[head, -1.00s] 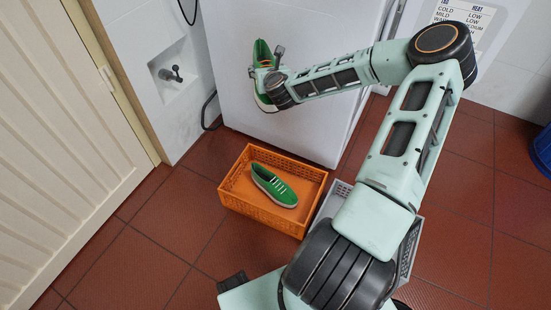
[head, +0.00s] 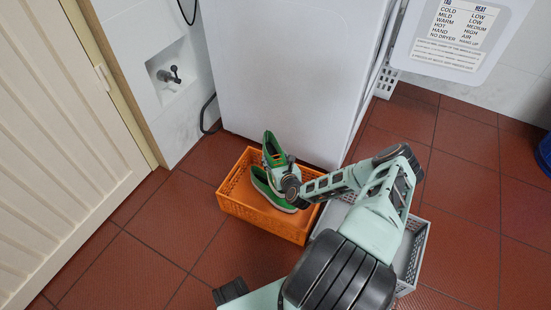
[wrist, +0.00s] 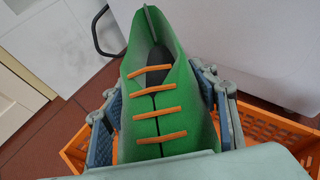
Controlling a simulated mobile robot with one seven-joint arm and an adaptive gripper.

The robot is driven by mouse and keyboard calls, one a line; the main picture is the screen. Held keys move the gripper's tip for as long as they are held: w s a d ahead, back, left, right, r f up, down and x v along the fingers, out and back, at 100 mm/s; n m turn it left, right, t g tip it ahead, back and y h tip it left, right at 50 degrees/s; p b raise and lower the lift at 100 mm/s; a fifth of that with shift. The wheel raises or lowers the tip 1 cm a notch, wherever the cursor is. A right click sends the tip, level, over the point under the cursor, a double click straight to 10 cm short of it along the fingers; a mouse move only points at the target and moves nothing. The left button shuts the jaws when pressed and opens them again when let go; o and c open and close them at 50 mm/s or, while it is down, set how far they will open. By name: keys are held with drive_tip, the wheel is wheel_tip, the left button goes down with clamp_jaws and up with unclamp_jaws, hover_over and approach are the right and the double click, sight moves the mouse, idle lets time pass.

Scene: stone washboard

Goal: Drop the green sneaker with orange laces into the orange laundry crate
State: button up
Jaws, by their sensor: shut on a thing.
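The green sneaker with orange laces (wrist: 175,87) fills the middle of the wrist view, toe toward me. My gripper (wrist: 160,98) is shut on it, one finger on each side. In the head view the held sneaker (head: 271,146) is tilted steeply, over the orange laundry crate (head: 245,213). The crate's lattice rim also shows below and right of the sneaker in the wrist view (wrist: 262,128). Another green sneaker (head: 262,186) lies in the crate, partly hidden by my gripper and the held sneaker. I cannot tell whether the two sneakers touch.
A grey crate (head: 413,255) stands right of the orange one, partly behind my arm. A slatted cream door (head: 65,150) is at left.

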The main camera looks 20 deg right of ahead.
drive_tip(key=shift+f+b, duration=1.6)
drive_tip(key=shift+f, duration=1.15)
drive_tip(key=o, duration=1.5)
drive_tip(key=shift+s, duration=0.1)
drive_tip(key=shift+v, duration=3.7)
drive_tip(key=shift+r, duration=0.1)
